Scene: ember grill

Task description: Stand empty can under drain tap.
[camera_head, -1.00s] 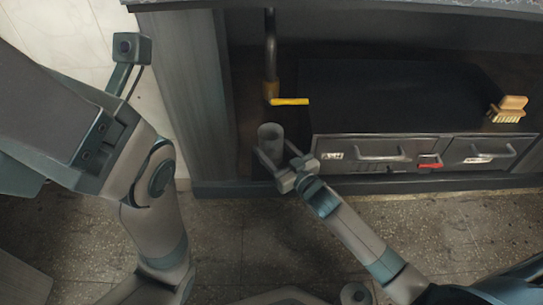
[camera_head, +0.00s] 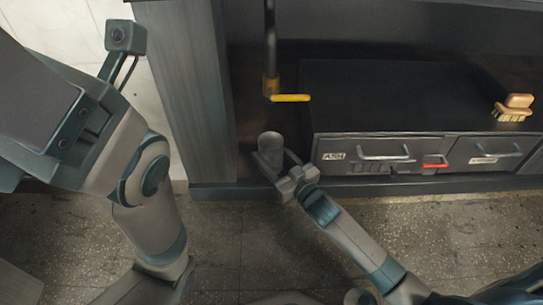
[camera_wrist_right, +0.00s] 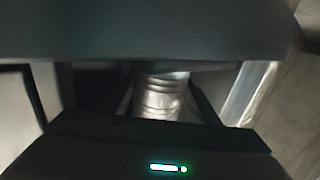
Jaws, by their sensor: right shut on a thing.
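A grey metal can (camera_head: 271,146) stands upright between the fingers of my right gripper (camera_head: 271,163), at the front edge of the cabinet's lower shelf. In the right wrist view its ribbed side (camera_wrist_right: 160,97) shows between the fingers. My right gripper is shut on it. The drain tap (camera_head: 271,84), a dark pipe with a brass end and a yellow lever (camera_head: 291,98), hangs behind the can in the head view, with a gap between them. Whether the can touches the shelf cannot be told. My left arm is at the left; its gripper is not visible.
A black box with drawers (camera_head: 385,100) stands right of the can, with an ash label and a red latch (camera_head: 434,162). A wooden brush (camera_head: 513,107) lies on it. A grey cabinet side wall (camera_head: 185,95) is at the left.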

